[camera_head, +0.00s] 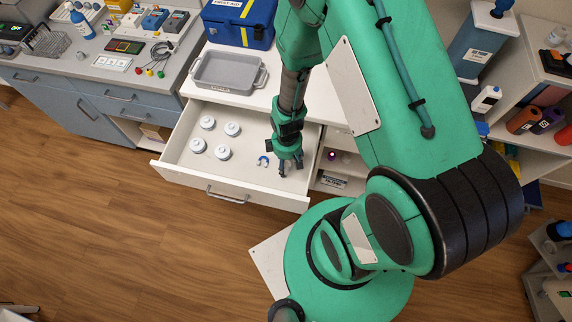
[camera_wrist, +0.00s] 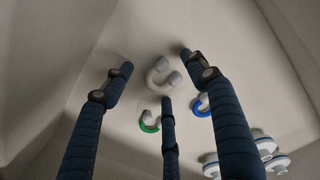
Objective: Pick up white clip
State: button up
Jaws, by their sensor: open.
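The white clip (camera_wrist: 159,77) is a small C-shaped piece lying on the drawer floor in the wrist view, between my three dark fingers in the picture. My gripper (camera_head: 290,166) points down into the open drawer (camera_head: 232,178), near its right side. Its fingers are spread and hold nothing. In the wrist view, a green clip (camera_wrist: 149,125) and a blue clip (camera_wrist: 201,106) lie near the white one. The blue clip also shows left of my gripper in the head view (camera_head: 263,160). I cannot make out the white clip in the head view.
Several round white containers (camera_head: 223,153) stand in the left part of the drawer; some also show at the lower right in the wrist view (camera_wrist: 264,146). The drawer walls surround the gripper. A grey tray (camera_head: 229,73) and a blue first-aid box (camera_head: 238,22) stand on the counter above.

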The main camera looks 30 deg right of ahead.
aim_at(287, 164)
jog(key=shift+c, duration=0.2)
jog(key=c, duration=0.7)
jog(key=shift+r+p, duration=1.4)
jog(key=shift+r, duration=3.6)
